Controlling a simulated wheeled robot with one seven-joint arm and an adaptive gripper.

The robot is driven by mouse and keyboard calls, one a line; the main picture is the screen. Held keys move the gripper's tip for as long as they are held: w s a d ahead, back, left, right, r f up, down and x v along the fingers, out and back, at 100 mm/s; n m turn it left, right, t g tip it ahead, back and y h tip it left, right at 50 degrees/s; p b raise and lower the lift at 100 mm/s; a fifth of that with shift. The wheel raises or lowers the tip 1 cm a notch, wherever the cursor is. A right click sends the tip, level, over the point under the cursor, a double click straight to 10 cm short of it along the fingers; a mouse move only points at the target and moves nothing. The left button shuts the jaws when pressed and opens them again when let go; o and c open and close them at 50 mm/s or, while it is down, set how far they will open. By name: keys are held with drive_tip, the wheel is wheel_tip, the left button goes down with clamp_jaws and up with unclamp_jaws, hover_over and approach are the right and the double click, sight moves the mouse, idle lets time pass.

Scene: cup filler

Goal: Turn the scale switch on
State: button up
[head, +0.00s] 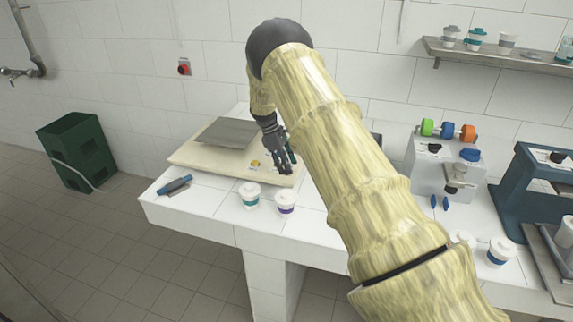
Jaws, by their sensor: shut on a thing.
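The scale (195,156) has a cream base and a flat grey weighing plate (227,132). It sits on the white tiled counter near the wall. A small yellow round part (255,163) shows on its front panel. My gripper (286,170) points down at the right end of that panel, just right of the yellow part. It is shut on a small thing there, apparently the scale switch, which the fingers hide. I cannot see which way the switch is set.
Two lidded cups (250,196) (286,203) stand in front of the scale. A blue-handled tool (175,186) lies at the counter's left. A grey machine (431,170) stands to the right, beyond my arm. A green crate (77,152) is on the floor.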

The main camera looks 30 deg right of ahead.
drive_tip(key=shift+w, duration=0.1)
drive_tip(key=o, duration=1)
drive_tip(key=v, duration=1.2)
